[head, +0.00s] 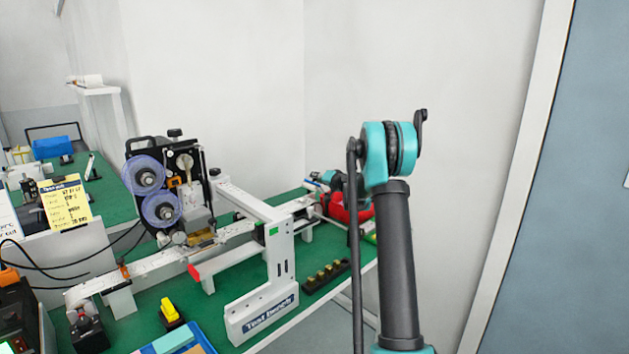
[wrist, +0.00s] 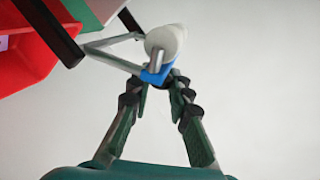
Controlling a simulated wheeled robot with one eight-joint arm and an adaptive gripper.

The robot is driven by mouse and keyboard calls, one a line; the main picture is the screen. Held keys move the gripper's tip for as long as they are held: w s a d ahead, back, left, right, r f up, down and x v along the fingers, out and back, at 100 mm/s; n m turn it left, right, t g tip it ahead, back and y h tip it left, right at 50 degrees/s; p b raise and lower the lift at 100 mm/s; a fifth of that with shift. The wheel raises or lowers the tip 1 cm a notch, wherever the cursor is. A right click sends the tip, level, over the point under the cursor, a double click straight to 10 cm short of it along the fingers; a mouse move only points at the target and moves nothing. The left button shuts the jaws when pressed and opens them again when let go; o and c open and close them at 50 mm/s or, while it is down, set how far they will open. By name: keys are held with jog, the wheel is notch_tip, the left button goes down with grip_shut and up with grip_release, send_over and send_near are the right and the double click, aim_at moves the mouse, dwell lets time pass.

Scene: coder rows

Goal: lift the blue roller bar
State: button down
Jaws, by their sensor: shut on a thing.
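In the wrist view, my gripper (wrist: 159,84) has its two dark green fingers drawn together at their tips. They are shut on a small blue part, the blue roller bar (wrist: 157,75). Just beyond the tips, a white roller end (wrist: 166,40) and a thin metal frame show beside the blue part. Most of the bar is hidden or foreshortened. Only pale background shows around the fingers. In the head view, my teal and black arm stands at the right; I cannot make out the bar or the fingertips there.
A red bin (wrist: 25,45) and a dark bar are close at the upper left in the wrist view. In the head view, a green bench (head: 145,298) carries a reel machine (head: 160,185), a white test bracket (head: 262,309) and a black strip (head: 325,277). A wall stands behind.

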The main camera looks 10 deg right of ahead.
jog(key=shift+d, duration=0.15)
dwell(0.3)
jog(key=c, duration=1.4)
grip_release()
jog(key=shift+o, duration=0.2)
jog(key=v, duration=1.2)
